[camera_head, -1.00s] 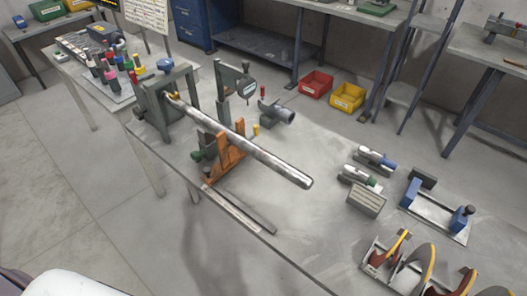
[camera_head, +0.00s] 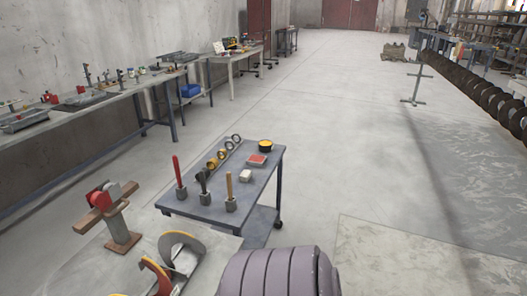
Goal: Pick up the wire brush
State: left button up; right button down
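On a small blue-grey wheeled cart (camera_head: 188,208) stand several tools upright in grey block holders: one with a red handle (camera_head: 177,172), one with a black handle (camera_head: 203,184) and one with a yellow-tan handle (camera_head: 229,187). The wire brush may be one of these, but I cannot make out bristles on any of them. Neither of my grippers shows in the head view.
On the cart lie several rings or rolls (camera_head: 222,154), a red-topped block (camera_head: 257,160), a white block (camera_head: 245,176) and a yellow round tin (camera_head: 265,146). A rack with curved discs (camera_head: 181,244) stands front left. Open floor (camera_head: 345,130) lies beyond the cart.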

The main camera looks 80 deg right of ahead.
aim_at(228, 177)
jog(key=z, duration=2.2)
